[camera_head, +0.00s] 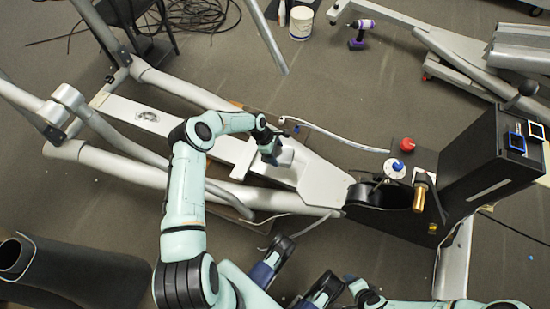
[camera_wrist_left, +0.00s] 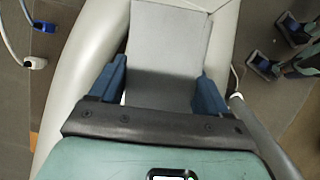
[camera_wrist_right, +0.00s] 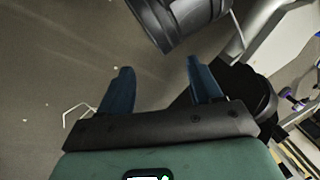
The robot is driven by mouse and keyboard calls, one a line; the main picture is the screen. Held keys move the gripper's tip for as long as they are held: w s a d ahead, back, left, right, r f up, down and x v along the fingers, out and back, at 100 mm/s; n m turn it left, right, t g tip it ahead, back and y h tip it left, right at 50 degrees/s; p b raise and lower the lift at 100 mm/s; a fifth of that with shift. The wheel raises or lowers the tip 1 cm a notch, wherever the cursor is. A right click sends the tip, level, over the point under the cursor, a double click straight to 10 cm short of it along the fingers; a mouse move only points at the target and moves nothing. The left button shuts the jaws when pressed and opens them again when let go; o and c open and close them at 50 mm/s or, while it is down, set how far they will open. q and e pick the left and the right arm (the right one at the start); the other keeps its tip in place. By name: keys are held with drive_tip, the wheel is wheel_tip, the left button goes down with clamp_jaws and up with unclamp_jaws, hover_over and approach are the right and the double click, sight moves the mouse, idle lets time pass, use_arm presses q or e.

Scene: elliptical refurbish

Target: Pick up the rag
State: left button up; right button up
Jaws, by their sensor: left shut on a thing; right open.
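Whether the rag still touches the frame I cannot tell. My right gripper (camera_wrist_right: 160,82) is open and empty, with floor between its fingers.
The elliptical's long pale frame (camera_head: 125,112) crosses the middle. A black console (camera_head: 490,155) stands at right, by a red knob (camera_head: 407,144). A rolled dark mat (camera_head: 75,272) lies lower left. A white tub (camera_head: 301,22) and purple drill (camera_head: 359,36) are at the back.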

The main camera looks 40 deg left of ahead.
sight(276, 152)
use_arm(q)
wheel_tip(276, 152, up, 11)
drive_tip(key=p, duration=0.2)
drive_tip(key=shift+r, duration=0.15)
use_arm(e)
drive_tip(key=shift+g+y, duration=0.3)
drive_tip(key=shift+g, duration=0.4)
drive_tip(key=s+r, duration=0.1)
drive_tip(key=s+a+r, duration=0.1)
drive_tip(key=s, duration=0.1)
drive_tip(key=s+a+r, duration=0.1)
drive_tip(key=shift+s+a, duration=0.1)
drive_tip(key=shift+s, duration=0.15)
